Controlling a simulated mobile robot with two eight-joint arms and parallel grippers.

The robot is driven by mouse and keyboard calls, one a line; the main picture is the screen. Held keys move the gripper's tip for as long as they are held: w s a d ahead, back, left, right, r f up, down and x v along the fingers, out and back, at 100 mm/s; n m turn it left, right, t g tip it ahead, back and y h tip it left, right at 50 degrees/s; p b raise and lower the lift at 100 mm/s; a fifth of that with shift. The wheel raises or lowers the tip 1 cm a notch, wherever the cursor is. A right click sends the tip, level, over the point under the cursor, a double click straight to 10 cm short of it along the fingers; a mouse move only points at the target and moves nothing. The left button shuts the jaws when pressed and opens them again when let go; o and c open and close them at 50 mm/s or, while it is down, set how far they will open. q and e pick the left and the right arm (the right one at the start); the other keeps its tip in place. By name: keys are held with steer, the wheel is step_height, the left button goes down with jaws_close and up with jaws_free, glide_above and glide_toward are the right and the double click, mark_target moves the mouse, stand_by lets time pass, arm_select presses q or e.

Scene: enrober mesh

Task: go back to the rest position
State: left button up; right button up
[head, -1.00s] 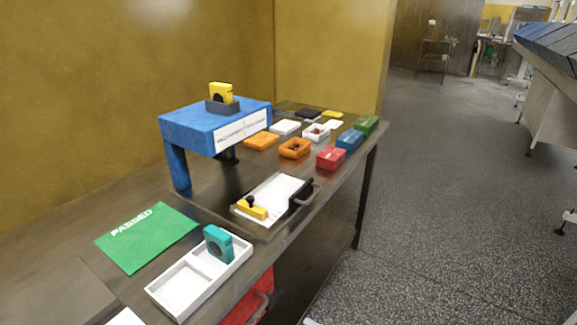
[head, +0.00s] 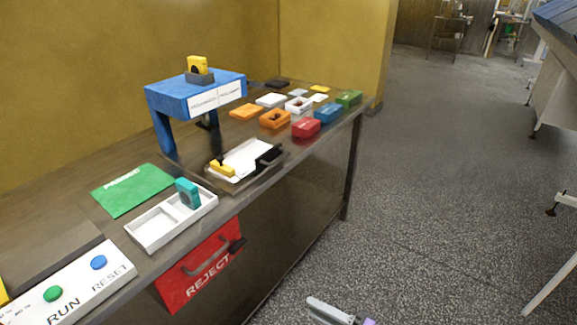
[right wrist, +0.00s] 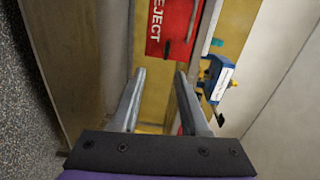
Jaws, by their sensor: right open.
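My right gripper (right wrist: 160,75) is open and empty in the right wrist view, its two grey fingers apart. In the head view a finger of it (head: 330,310) shows at the bottom edge, over the floor and clear of the bench. Beyond the fingers in the right wrist view is the red REJECT front (right wrist: 173,25). My left gripper is in neither view.
The bench (head: 290,165) runs along the yellow wall. It carries a blue stand (head: 165,98), a white tray (head: 150,233), a green PASSED mat (head: 125,193) and a RUN/RESET panel (head: 75,290). The REJECT front (head: 190,285) has a handle. The floor (head: 420,170) on the right is open.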

steer(key=s+a+r+n+g+h+p, duration=0.2)
steer(key=s+r+g+h+p, duration=0.1)
steer(key=s+r+h+p, duration=0.15)
arm_select(q)
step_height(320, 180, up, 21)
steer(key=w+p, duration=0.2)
steer(key=p, duration=1.1)
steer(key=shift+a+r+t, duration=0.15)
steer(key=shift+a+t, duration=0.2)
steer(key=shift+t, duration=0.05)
arm_select(e)
steer(key=s+d+r+n+g+h, duration=0.1)
steer(key=s+d+r+n+h, duration=0.3)
steer(key=s+d+r+h, duration=0.4)
steer(key=d+r+h, duration=0.1)
steer(key=d+r, duration=0.2)
steer(key=d, duration=0.1)
steer(key=shift+s+r, duration=0.2)
steer(key=shift+s, duration=0.15)
steer(key=shift+d, duration=0.1)
